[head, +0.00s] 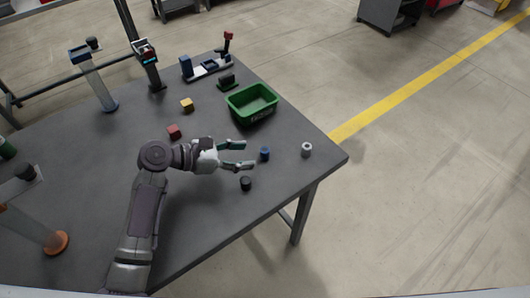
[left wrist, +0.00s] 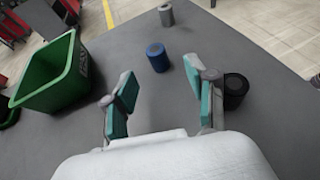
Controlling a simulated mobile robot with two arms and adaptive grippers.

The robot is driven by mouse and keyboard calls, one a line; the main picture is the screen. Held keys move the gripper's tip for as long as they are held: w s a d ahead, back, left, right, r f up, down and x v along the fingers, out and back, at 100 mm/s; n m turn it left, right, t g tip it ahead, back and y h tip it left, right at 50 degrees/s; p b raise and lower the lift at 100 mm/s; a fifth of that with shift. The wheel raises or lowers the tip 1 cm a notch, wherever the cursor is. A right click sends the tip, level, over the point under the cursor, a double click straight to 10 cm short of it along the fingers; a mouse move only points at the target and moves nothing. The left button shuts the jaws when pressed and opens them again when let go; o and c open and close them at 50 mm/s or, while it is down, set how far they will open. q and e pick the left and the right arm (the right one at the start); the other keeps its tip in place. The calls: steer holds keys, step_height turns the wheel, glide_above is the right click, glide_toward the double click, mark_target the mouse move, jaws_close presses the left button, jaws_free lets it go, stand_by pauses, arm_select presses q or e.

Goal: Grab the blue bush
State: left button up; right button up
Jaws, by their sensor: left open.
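The blue bush (head: 265,153) is a small blue cylinder standing on the grey table. In the left wrist view the blue bush (left wrist: 157,57) stands upright ahead of the fingertips, roughly between their lines. My left gripper (head: 247,155) is open and empty, low over the table, with its teal-padded fingers pointing toward the bush. In the left wrist view the open left gripper (left wrist: 160,92) shows a clear gap between its fingers. The bush appears just beyond the fingertips, not held. My right gripper is not in view.
A black cylinder (head: 246,184) stands beside the nearer finger. A grey cylinder (head: 306,149) stands beyond the bush. A green bin (head: 233,107) is behind the gripper. Red (head: 174,131) and yellow (head: 187,105) blocks lie farther left. The table's right corner is clear.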

mark_target(261, 151)
arm_select(q)
steer(key=x, duration=0.2)
steer(key=shift+w+d+r, duration=0.15)
steer(key=shift+d, duration=0.15)
steer(key=shift+x, duration=1.2)
steer(key=shift+w+d+f, duration=0.2)
steer(key=shift+w+d, duration=0.05)
steer(key=shift+w, duration=0.05)
jaws_close()
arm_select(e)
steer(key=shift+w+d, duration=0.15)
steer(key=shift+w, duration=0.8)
